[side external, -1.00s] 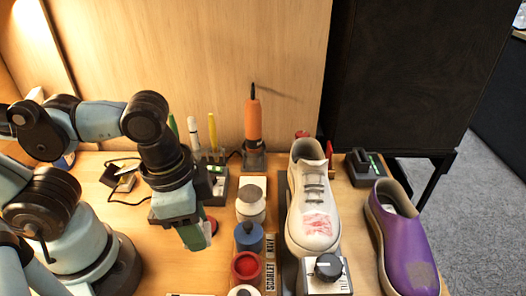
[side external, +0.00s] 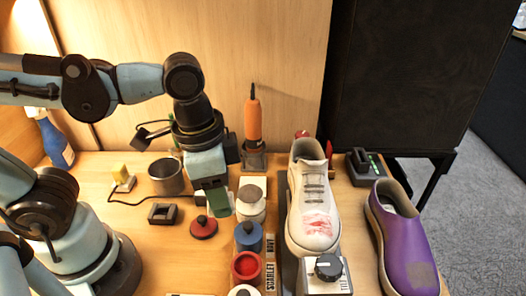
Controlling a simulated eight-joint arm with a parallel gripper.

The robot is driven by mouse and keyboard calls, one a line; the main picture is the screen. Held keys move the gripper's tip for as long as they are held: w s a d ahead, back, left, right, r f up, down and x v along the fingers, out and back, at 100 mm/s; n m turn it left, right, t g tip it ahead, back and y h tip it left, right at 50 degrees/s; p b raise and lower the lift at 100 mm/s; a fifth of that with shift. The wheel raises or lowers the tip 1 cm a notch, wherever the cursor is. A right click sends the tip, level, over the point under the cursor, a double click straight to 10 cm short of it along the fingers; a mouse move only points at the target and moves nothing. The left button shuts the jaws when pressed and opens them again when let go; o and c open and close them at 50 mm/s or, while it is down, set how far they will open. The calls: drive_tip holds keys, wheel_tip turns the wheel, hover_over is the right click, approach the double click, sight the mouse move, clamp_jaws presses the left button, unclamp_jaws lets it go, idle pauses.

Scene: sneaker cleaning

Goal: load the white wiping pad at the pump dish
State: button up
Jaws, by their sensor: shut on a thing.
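Blue (side external: 248,238) and red (side external: 246,267) pots stand in front of the jar. A white sneaker (side external: 314,205) with a red stain and a purple shoe (side external: 402,245) are at right. A red lid (side external: 203,228), black block (side external: 164,213) and metal cup (side external: 166,177) lie left. An orange tool (side external: 253,122) stands behind.

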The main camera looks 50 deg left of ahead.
drive_tip(key=r, duration=0.2)
hover_over(252, 193)
drive_tip(key=shift+s+a+f, duration=0.1)
drive_tip(key=shift+f, duration=1.45)
drive_tip(key=shift+s+a+f, duration=0.1)
drive_tip(key=shift+f, duration=1.4)
drive_tip(key=shift+f, duration=0.95)
wheel_tip(252, 193, up, 7)
idle(0.5)
idle(0.4)
